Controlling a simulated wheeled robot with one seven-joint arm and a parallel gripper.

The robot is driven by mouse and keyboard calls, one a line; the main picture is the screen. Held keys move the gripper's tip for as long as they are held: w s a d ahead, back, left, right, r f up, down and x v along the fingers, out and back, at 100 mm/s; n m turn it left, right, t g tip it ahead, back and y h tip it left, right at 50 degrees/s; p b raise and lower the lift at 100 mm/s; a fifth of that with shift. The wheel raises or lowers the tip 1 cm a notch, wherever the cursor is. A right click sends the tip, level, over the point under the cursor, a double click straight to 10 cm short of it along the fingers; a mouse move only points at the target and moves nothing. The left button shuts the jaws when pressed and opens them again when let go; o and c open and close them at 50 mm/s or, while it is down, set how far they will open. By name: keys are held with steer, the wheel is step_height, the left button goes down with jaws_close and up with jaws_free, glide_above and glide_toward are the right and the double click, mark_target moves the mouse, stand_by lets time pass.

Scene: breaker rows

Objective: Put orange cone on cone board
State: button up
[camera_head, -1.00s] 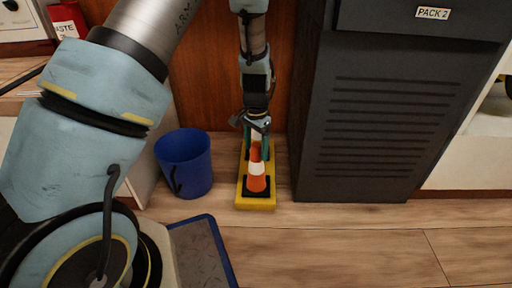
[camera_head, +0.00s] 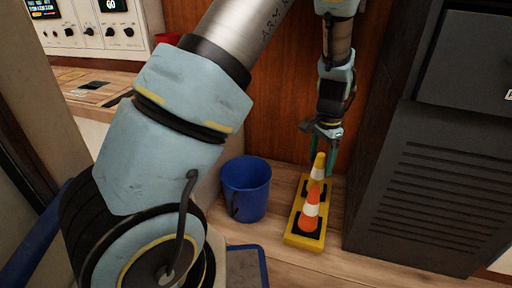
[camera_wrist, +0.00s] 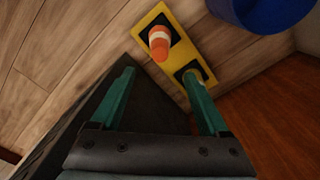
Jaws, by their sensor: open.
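The yellow cone board (camera_head: 291,238) lies on the floor, with two black square pads; it also shows in the wrist view (camera_wrist: 152,17). The orange cone (camera_head: 310,210), with a white band, stands upright on the near pad; it also shows in the wrist view (camera_wrist: 159,42). A yellow cone (camera_head: 318,172) with a white band stands at the far pad; in the wrist view one finger mostly hides it. My gripper (camera_head: 323,158) is open and empty, above the far end of the board. In the wrist view its teal fingers (camera_wrist: 159,76) are spread, apart from the orange cone.
A blue bin (camera_head: 245,190) stands left of the board. A tall dark cabinet (camera_head: 425,180) rises close on the right. A wooden panel (camera_head: 285,90) is behind. A control console (camera_head: 95,30) is at the upper left. Some bare floor lies in front of the board.

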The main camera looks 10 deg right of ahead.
steer(key=w+a+r+n, duration=0.1)
steer(key=a+r+n, duration=0.2)
steer(key=a, duration=0.4)
steer(key=w+a+r+n, duration=0.15)
steer(key=a+r, duration=0.25)
steer(key=a, duration=0.4)
steer(key=s+a+r+n, duration=0.2)
steer(key=s+a+n, duration=0.2)
steer(key=a, duration=0.4)
steer(key=s+a+r+n+t, duration=0.1)
steer(key=s+a+r+n, duration=0.1)
steer(key=a, duration=0.6)
steer(key=shift+s+a+r+n+t, duration=0.25)
steer(key=shift+s+r+n+t, duration=0.1)
steer(key=shift+s+n, duration=0.7)
steer(key=shift+w+r, duration=0.1)
steer(key=shift+w, duration=0.05)
step_height(320, 180, up, 47)
steer(key=p, duration=4.7)
